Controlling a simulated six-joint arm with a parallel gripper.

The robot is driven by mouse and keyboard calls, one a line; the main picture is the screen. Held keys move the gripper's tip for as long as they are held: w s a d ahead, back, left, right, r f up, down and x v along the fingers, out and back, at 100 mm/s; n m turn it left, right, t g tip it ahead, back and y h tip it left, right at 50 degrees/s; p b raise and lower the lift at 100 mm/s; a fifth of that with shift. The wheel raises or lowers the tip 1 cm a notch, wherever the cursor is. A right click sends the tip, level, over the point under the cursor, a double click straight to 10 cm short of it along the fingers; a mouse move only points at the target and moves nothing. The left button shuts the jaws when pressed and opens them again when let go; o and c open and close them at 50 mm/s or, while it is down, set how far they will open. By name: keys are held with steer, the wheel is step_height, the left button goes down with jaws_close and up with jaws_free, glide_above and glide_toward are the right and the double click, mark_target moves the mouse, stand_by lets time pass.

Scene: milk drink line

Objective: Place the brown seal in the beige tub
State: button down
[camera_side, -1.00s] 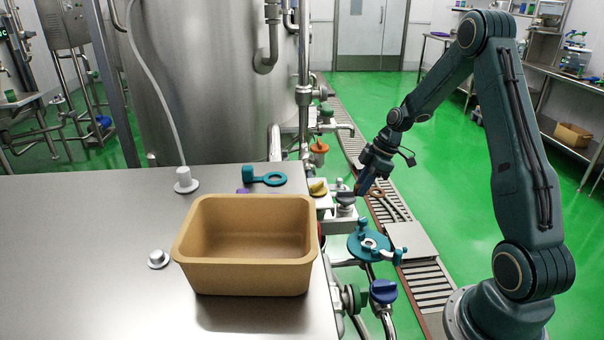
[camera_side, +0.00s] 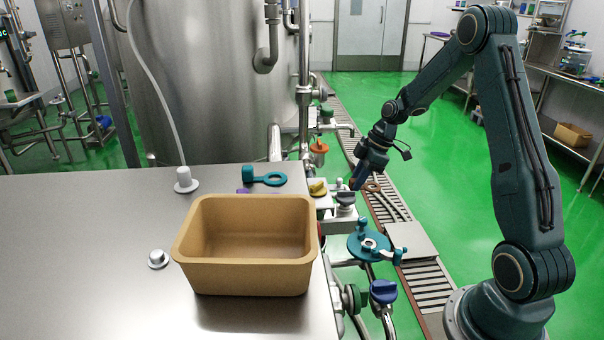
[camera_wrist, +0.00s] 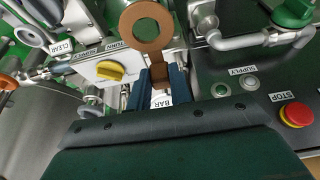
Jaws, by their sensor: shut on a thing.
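The brown seal (camera_wrist: 134,14) is a flat ring with a small block-like tab. My gripper (camera_wrist: 160,82) is shut on that tab, with a blue finger on each side, and the ring sticks out beyond the fingertips. In the side view my gripper (camera_side: 356,184) is above the valve fittings right of the steel table, and the seal (camera_side: 373,187) shows beside its fingertips. The beige tub (camera_side: 243,278) is upright and open on the table's right part, to the left of my gripper and apart from it. Its visible inside is empty.
A teal ring seal (camera_side: 270,179) and a white plug (camera_side: 185,181) lie behind the tub. A yellow knob (camera_side: 318,188) and a teal handwheel fitting (camera_side: 368,246) are near my gripper. Bare steel table (camera_side: 80,270) is free to the left.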

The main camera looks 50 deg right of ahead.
steer(key=w+a+r, duration=0.5)
steer(key=a+r, duration=0.2)
steer(key=a, duration=0.1)
steer(key=w+a+r, duration=0.5)
steer(key=a+r, duration=0.2)
steer(key=s+a+r, duration=0.1)
steer(key=a+r, duration=1.5)
steer(key=a, duration=0.4)
steer(key=s+a+r+n+g, duration=0.1)
steer(key=s+a+r+n, duration=0.25)
steer(key=s+a, duration=0.6)
steer(key=s+a+f+n+g, duration=0.2)
steer(key=s+f+n+g, duration=0.3)
steer(key=s+f+n, duration=0.4)
steer(key=shift+f+n, duration=0.85)
steer(key=shift+n, duration=1.4)
